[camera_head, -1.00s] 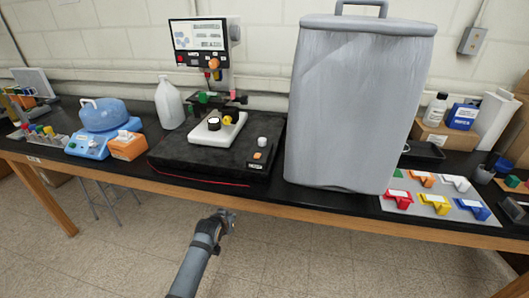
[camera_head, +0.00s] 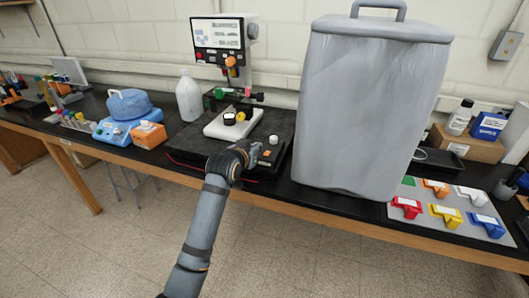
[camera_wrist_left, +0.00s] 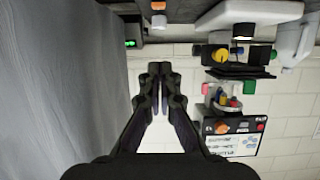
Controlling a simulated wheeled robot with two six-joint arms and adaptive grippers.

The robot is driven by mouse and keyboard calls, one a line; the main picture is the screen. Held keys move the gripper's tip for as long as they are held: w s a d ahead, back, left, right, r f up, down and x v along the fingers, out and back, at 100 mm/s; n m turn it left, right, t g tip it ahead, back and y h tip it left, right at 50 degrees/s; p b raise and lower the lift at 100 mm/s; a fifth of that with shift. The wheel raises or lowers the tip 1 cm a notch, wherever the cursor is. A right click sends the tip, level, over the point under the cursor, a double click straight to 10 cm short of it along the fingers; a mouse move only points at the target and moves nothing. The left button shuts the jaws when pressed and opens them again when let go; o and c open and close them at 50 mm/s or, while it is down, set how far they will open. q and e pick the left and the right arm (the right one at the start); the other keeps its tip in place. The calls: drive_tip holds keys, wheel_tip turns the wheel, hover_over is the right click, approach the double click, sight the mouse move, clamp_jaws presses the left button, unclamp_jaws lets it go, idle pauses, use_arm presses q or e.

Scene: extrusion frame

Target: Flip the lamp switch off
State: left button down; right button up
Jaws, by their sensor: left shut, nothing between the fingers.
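An orange switch (camera_head: 265,154) sits at the front right corner of the black base (camera_head: 200,150) of a bench instrument. It also shows at the top edge of the left wrist view (camera_wrist_left: 158,5). A white knob (camera_head: 273,140) stands just behind it. My left gripper (camera_head: 255,147) is shut and empty, at the front of the base, close to the left of the switch in the head view. Its closed fingertips (camera_wrist_left: 160,72) show in the left wrist view. I cannot tell whether they touch anything, or the switch's position. My right gripper is not in view.
A large grey bin (camera_head: 365,110) stands close on the right. The instrument carries a white stage (camera_head: 232,125) and a screen (camera_head: 217,34). A white bottle (camera_head: 189,98) and an orange box (camera_head: 150,135) stand to the left. Coloured trays (camera_head: 445,213) lie at the right.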

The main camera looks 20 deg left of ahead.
use_arm(q)
drive_tip(key=p, duration=0.2)
hover_over(268, 152)
drive_tip(key=s, duration=0.3)
drive_tip(key=f, duration=0.3)
drive_tip(key=shift+a, duration=0.25)
wheel_tip(268, 152, down, 3)
drive_tip(key=shift+r+p, duration=0.15)
drive_tip(key=shift+p, duration=0.35)
drive_tip(key=shift+s+f, duration=0.25)
drive_tip(key=shift+f, duration=0.5)
drive_tip(key=shift+f, duration=0.1)
drive_tip(key=shift+s+f, duration=0.15)
drive_tip(key=shift+f, duration=0.35)
